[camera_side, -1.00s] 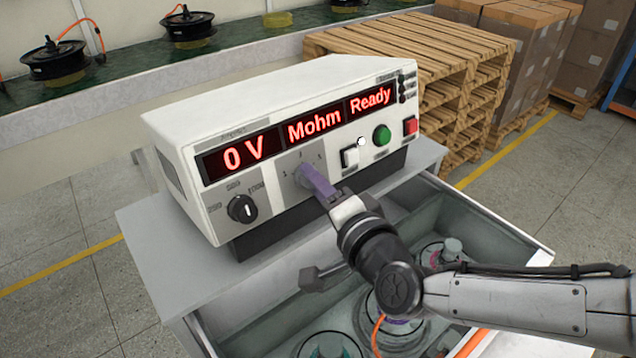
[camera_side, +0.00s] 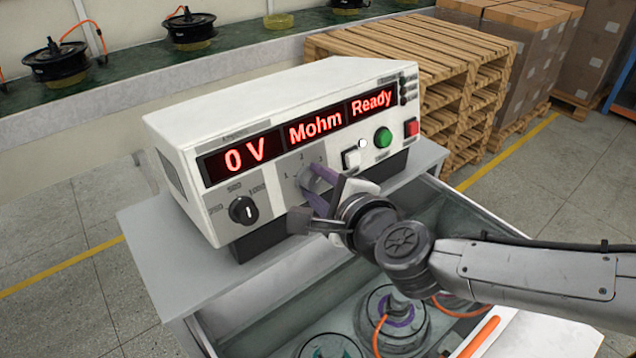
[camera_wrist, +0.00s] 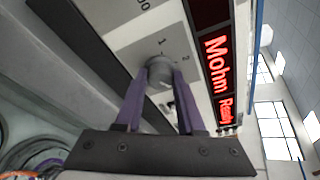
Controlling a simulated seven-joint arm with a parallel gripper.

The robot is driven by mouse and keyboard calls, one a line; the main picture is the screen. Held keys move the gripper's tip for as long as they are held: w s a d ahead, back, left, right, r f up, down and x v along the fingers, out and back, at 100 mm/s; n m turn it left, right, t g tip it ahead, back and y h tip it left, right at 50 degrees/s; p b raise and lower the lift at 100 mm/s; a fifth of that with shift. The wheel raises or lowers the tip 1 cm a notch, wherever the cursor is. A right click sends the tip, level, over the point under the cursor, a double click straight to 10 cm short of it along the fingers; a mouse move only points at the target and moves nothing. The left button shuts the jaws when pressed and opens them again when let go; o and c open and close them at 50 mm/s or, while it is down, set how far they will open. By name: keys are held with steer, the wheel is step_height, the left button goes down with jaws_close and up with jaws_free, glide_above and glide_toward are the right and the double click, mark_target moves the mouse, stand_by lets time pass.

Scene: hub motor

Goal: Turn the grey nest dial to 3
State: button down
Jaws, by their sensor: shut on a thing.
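The white tester (camera_side: 225,105) stands on a grey cabinet, its red display reading "0 V", "Mohm" and "Ready". The grey nest dial (camera_wrist: 160,72) is on its front panel, with marks 1, 2 and 3 around it in the side view. My gripper (camera_side: 313,182) is shut on the dial, with its purple fingers on either side of it, as the wrist view also shows. The dial is mostly hidden by the fingers in the side view. I cannot tell which mark it points at.
A black knob (camera_side: 243,210) is left of the dial. A white switch (camera_side: 351,159), a green button (camera_side: 382,137) and a red button (camera_side: 411,128) are to its right. An open drawer below holds hub motors (camera_side: 392,315) and orange cables. Pallets stand behind.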

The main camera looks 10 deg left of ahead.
steer(key=shift+w+r+m, duration=0.1)
steer(key=shift+m, duration=0.3)
steer(key=c, duration=0.5)
jaws_free()
steer(key=v, duration=0.7)
steer(key=shift+s+d+r, duration=0.1)
steer(key=shift+s+d, duration=0.05)
steer(key=shift+s, duration=0.05)
stand_by(0.3)
